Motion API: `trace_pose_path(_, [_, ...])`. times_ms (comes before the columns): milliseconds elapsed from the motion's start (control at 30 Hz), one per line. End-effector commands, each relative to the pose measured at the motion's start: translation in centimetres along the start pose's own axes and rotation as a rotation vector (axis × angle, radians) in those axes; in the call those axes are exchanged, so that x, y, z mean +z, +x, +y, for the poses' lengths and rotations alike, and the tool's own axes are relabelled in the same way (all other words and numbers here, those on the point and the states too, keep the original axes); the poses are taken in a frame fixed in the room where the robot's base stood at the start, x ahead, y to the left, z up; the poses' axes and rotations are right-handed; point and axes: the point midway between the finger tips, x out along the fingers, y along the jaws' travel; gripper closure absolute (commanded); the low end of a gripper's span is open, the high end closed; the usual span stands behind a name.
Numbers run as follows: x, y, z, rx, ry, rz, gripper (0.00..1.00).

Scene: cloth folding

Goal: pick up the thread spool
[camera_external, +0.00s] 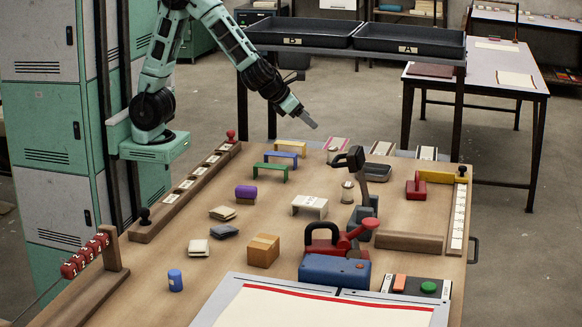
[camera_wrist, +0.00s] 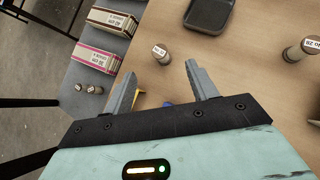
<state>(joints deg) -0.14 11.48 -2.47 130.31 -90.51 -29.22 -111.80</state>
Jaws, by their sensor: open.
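My gripper (camera_external: 308,120) is above the far part of the workbench (camera_external: 385,215), open and empty. In the wrist view its two fingers (camera_wrist: 161,76) are spread apart, with wood between them. No item is clearly readable as a thread spool. A small upright blue cylinder (camera_external: 175,280), the likeliest one, stands at the near left of the bench, far from my gripper. A purple rounded piece (camera_external: 245,193) lies further back. A small cylinder with a labelled top (camera_wrist: 159,51) stands just beyond the fingertips in the wrist view; the label is too small to read.
Yellow (camera_external: 292,143), blue (camera_external: 285,155) and green (camera_external: 270,168) arches stand below and left of my gripper. A black-headed upright device (camera_external: 357,165), a cardboard box (camera_external: 264,250) and a blue toolbox (camera_external: 334,270) stand nearer. Black trays (camera_external: 410,39) sit on a raised rack behind.

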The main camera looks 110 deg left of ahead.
Motion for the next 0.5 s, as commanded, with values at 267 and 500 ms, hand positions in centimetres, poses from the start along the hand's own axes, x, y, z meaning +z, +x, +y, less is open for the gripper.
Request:
trace_pose_path(267, [-1.7,1.2,-0.8,0.068,-0.230,0.027,0.42])
trace_pose_path(500, [-1.9,6.0,-0.5,0.068,-0.226,0.028,0.42])
